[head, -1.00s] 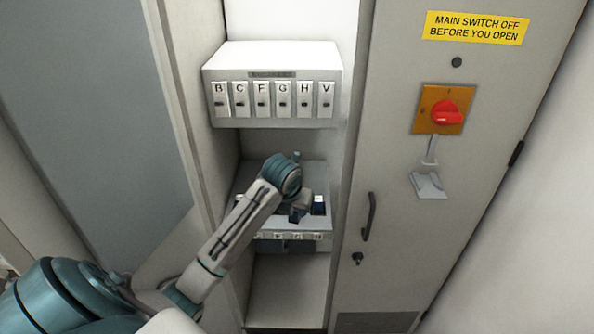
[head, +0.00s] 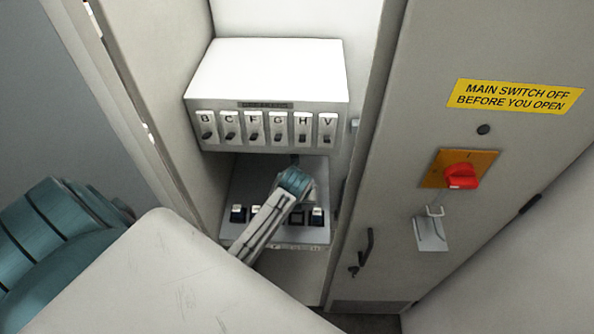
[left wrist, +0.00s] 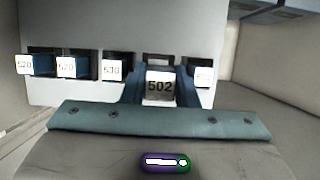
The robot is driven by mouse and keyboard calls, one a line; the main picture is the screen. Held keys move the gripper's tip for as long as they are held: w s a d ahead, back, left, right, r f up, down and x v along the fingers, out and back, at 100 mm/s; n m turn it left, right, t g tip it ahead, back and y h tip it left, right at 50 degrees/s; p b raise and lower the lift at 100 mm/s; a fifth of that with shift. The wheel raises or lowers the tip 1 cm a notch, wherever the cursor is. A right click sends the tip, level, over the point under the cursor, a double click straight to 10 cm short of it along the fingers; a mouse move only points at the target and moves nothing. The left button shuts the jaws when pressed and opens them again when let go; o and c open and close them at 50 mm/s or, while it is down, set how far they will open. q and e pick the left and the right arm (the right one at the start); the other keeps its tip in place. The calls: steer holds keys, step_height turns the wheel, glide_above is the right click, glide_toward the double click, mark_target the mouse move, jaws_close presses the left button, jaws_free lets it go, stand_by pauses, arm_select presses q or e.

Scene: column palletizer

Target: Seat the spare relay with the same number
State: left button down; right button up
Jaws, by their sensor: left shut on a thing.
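My left gripper (left wrist: 160,76) is shut on a relay (left wrist: 159,88) with a white face marked 502. One finger shows on each side of it in the left wrist view. Behind the held relay is a dark-framed socket (left wrist: 158,59); I cannot tell whether the relay touches it. Left of it stand relays marked 520 (left wrist: 25,65), 520 (left wrist: 66,66) and what looks like 530 (left wrist: 117,68). Right of it is another relay (left wrist: 203,75), its number unclear. In the head view my left wrist hides part of the row. My right gripper is not in view.
The relay panel (head: 270,237) sits in a narrow cabinet bay, below a white box (head: 270,75) with lettered switches B, C, F, G, H and V. A cabinet door (head: 400,130) with a red rotary switch (head: 461,176) and a hook (head: 431,232) stands right.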

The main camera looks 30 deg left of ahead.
arm_select(q)
steer(key=shift+s+x, duration=0.25)
steer(key=shift+x, duration=0.95)
steer(key=shift+s+d+f, duration=0.1)
steer(key=shift+f, duration=0.8)
steer(key=shift+f+b, duration=0.45)
steer(key=shift+f, duration=0.75)
steer(key=shift+f, duration=0.1)
steer(key=c, duration=1.1)
jaws_free()
steer(key=shift+o, duration=0.2)
